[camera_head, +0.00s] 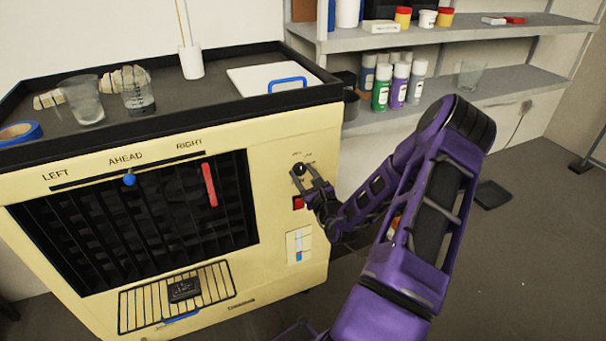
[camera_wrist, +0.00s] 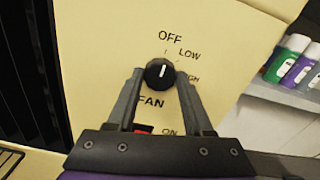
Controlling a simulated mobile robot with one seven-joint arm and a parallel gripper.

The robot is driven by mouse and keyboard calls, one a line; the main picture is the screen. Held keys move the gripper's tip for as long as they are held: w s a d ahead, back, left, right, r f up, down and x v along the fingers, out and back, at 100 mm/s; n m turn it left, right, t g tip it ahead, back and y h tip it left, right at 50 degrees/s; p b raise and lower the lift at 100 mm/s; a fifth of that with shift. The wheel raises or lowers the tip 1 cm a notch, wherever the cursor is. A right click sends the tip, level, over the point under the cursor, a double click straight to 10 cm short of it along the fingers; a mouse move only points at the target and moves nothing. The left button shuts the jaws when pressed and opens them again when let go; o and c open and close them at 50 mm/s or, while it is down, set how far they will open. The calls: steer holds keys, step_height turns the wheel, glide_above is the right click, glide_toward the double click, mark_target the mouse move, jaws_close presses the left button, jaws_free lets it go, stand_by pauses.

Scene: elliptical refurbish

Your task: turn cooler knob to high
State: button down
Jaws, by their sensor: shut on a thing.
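The cooler (camera_head: 285,235) is a cream cabinet with a dark louvred front. Its black round knob (camera_head: 299,169) is on the right side of the front panel, and it also shows in the wrist view (camera_wrist: 160,74). The knob's white line points up, roughly toward OFF. OFF and LOW labels are readable above and right of it; the HIGH label is partly hidden by a finger. My gripper (camera_wrist: 161,80) is shut on the knob, one finger on each side. It also shows in the head view (camera_head: 306,174).
A red switch (camera_head: 298,203) marked ON sits just below the knob. The cooler's top tray (camera_head: 218,97) holds glasses (camera_head: 85,104), a white cup (camera_head: 190,62) and blue tape (camera_head: 18,133). Shelves (camera_head: 440,96) with spray cans (camera_head: 399,83) stand behind to the right.

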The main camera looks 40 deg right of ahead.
steer(key=m+p, duration=0.4)
steer(key=shift+r, duration=0.2)
steer(key=m+p, duration=0.4)
steer(key=m, duration=0.1)
steer(key=shift+f, duration=0.1)
steer(key=m+p, duration=0.2)
steer(key=m, duration=0.2)
steer(key=shift+f+m, duration=0.1)
steer(key=shift+m, duration=2.2)
steer(key=shift+c, duration=1.5)
jaws_free()
